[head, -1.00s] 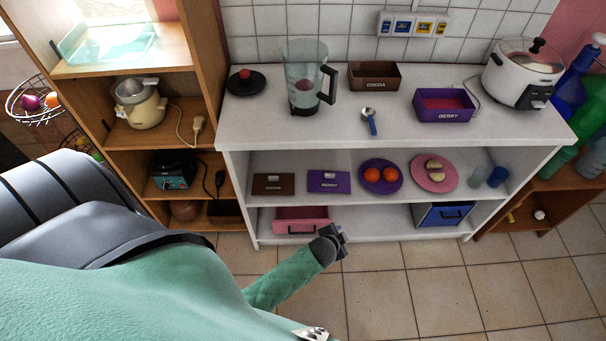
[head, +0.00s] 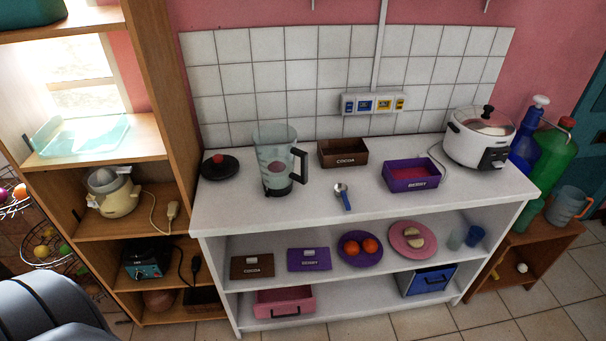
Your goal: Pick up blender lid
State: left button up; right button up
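The blender lid (head: 220,166) is a dark disc with a red knob. It lies on the left end of the white counter top (head: 300,207), apart from the blender. The blender jug (head: 277,160) is clear with a black handle, stands upright without a lid and has something reddish inside. Neither of my grippers shows in the head view now.
On the counter are the cocoa box (head: 343,153), the berry box (head: 411,175), a blue-handled scoop (head: 343,196) and a rice cooker (head: 478,137). A tall wooden shelf (head: 160,130) stands close on the left. The counter front is clear.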

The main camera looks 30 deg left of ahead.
aim_at(210, 169)
jog(key=u, duration=1.35)
